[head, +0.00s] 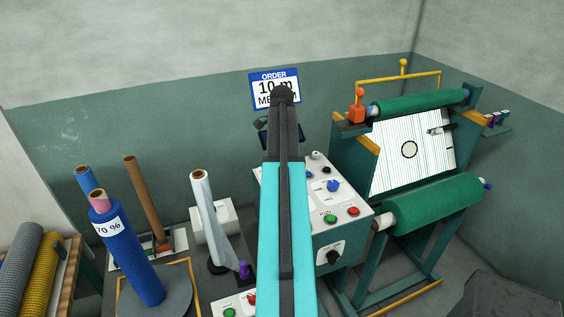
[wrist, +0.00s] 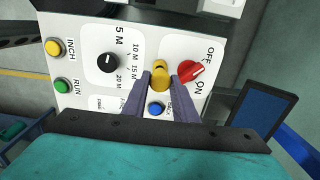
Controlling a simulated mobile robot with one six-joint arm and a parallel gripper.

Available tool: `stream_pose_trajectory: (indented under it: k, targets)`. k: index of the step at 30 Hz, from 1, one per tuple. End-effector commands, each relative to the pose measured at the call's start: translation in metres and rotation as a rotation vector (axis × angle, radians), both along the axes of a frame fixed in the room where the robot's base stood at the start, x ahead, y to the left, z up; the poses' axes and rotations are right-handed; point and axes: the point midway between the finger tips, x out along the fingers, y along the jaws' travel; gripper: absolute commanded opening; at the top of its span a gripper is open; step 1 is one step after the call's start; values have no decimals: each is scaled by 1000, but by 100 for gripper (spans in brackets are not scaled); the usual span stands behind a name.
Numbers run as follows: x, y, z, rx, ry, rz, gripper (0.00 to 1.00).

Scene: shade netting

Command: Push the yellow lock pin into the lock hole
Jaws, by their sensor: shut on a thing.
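In the wrist view, the yellow lock pin (wrist: 160,78) stands at the control panel, between the tips of my gripper (wrist: 165,74). The two grey-purple fingers reach up from below and are shut on the pin, one on each side. The pin sits between the black length dial (wrist: 107,62) and the red OFF/ON switch (wrist: 186,73). The lock hole cannot be made out, and I cannot tell how deep the pin sits. In the head view, my arm hides the gripper and the pin.
Yellow INCH (wrist: 54,48) and green RUN (wrist: 62,86) buttons are at the left. In the head view, the control box (head: 335,235) stands beside a roller frame with green netting rolls (head: 430,204). A blue roll (head: 125,250) stands left.

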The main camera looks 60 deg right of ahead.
Motion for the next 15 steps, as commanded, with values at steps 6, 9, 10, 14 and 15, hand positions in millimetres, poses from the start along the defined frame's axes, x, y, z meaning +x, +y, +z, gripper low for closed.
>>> stream_pose_trajectory:
  k: [6,9,10,14,15]
  targets:
    - [0,0,-1,0,0,0,0]
    - [0,0,-2,0,0,0,0]
    - [0,0,-3,0,0,0,0]
    - [0,0,-5,0,0,0,0]
    - [0,0,-6,0,0,0,0]
